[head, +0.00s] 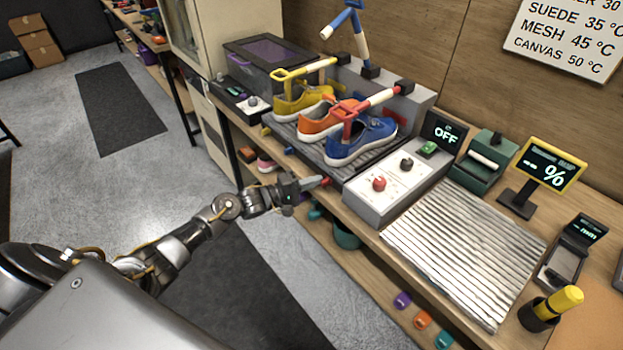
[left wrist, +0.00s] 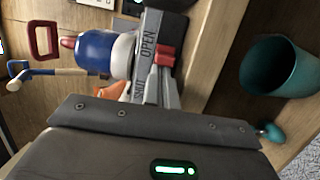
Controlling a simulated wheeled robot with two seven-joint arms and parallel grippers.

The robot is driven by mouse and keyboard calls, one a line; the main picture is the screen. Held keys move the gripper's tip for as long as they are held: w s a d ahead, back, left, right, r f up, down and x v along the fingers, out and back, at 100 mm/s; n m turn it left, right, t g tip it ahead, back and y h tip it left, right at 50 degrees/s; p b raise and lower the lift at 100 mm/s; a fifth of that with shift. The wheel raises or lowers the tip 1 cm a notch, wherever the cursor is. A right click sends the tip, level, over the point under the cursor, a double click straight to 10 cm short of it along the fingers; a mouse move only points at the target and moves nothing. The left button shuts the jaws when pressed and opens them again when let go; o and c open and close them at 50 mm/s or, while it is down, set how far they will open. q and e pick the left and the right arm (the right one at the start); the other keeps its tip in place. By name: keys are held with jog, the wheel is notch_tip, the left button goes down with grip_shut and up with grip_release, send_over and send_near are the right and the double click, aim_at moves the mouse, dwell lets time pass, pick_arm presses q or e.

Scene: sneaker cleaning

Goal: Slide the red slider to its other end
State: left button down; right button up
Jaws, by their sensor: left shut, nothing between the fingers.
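The red slider (head: 327,182) is a small red knob on the front edge of the shoe rack, below the blue sneaker (head: 362,141). In the left wrist view the red slider (left wrist: 165,55) sits beside the word OPEN on a grey strip; a second label further down the strip is partly hidden. My left gripper (head: 317,182) is shut and empty, with its tip close to the slider. In the left wrist view its grey fingertips (left wrist: 168,90) lie just below the slider; I cannot tell whether they touch it. My right gripper is not in view.
Yellow, orange and blue sneakers stand in a row on the rack under coloured clamp arms. A control box (head: 388,188) with a red knob and a ridged metal plate (head: 465,250) are to the right. A teal cup (left wrist: 280,68) is below the bench edge. Open floor lies left.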

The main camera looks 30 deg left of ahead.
aim_at(318, 171)
pick_arm(q)
jog(key=shift+s+d+f, duration=0.1)
jog(key=shift+d+f, duration=0.05)
jog(key=shift+d, duration=0.1)
jog(key=a, duration=0.1)
jog(key=w+a+b, duration=0.1)
jog(key=w+a, duration=0.1)
jog(key=a, duration=0.1)
jog(key=b+v, duration=0.1)
jog(key=v, duration=0.9)
jog(key=shift+s, duration=0.1)
